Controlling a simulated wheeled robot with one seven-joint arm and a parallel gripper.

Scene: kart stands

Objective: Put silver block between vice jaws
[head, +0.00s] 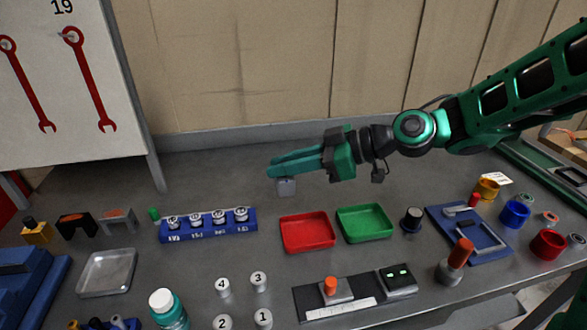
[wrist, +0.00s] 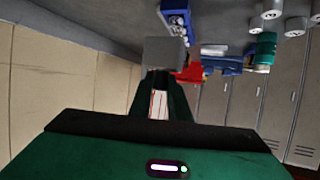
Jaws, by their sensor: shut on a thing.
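My gripper (head: 272,167) is shut on the silver block (head: 287,187), a small grey cube held at the fingertips above the back of the bench. In the wrist view the block (wrist: 165,52) sits at the end of my gripper's fingers (wrist: 160,82). A blue body (head: 22,285), which looks like the vice, stands at the lower left of the head view, cut off by the frame edge. Its jaws cannot be made out clearly. My gripper is well to the right of it and farther back.
A blue rack (head: 210,232) with several silver pieces stands below and left of the block. A red tray (head: 307,232), a green tray (head: 364,222) and a metal tray (head: 107,272) lie on the bench. A teal bottle (head: 168,310) stands at the front. Bench behind the rack is clear.

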